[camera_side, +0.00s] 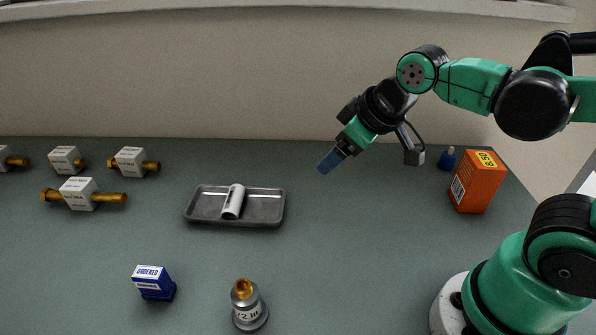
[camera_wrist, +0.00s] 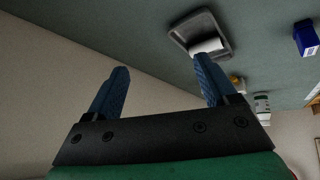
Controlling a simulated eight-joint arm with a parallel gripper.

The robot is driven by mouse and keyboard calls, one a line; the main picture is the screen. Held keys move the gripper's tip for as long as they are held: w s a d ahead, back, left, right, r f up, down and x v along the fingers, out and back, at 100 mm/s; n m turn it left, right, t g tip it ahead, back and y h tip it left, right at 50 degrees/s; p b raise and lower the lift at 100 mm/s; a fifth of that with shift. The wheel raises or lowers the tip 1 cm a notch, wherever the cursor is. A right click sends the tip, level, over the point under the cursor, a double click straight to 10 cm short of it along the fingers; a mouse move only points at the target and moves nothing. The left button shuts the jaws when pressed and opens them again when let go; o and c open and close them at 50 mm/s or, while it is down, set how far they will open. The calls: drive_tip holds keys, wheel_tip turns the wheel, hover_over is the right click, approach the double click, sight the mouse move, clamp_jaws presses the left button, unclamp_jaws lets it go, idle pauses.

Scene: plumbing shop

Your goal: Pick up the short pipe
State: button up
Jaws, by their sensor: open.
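The short pipe (camera_side: 233,202) is a white cylinder lying in a grey metal tray (camera_side: 266,206) near the middle of the table. In the wrist view the white pipe (camera_wrist: 207,46) lies in the tray (camera_wrist: 180,31), beyond the right fingertip. My gripper (camera_side: 326,163) is above the table, to the right of the tray and higher than it, tilted down to the left. In the wrist view my gripper (camera_wrist: 162,68) shows two blue fingers spread wide apart with nothing between them.
Several brass fittings with white labels, one here (camera_side: 82,194), lie at the left. A blue box (camera_side: 154,283) and a grey can-like fitting (camera_side: 248,306) stand in front. An orange box (camera_side: 476,182) and a small blue object (camera_side: 447,159) stand at right. Table around the tray is clear.

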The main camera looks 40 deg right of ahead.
drive_tip(key=w+a+n+g+h, duration=0.15)
drive_tip(key=w+a+n, duration=0.35)
drive_tip(key=w+n, duration=0.5)
drive_tip(key=n+g+h, duration=0.1)
drive_tip(key=n+g, duration=0.1)
drive_tip(key=n, duration=1.2)
hover_over(232, 198)
drive_tip(key=s+a, duration=0.1)
drive_tip(key=s, duration=0.1)
wheel_tip(232, 198, down, 9)
drive_tip(key=shift+w+a+r, duration=0.15)
drive_tip(key=shift+r, duration=0.05)
drive_tip(key=shift+w+f+h, duration=0.1)
drive_tip(key=shift+f+h, duration=0.15)
drive_tip(key=shift+f, duration=0.05)
drive_tip(key=shift+x, duration=2.35)
clamp_jaws()
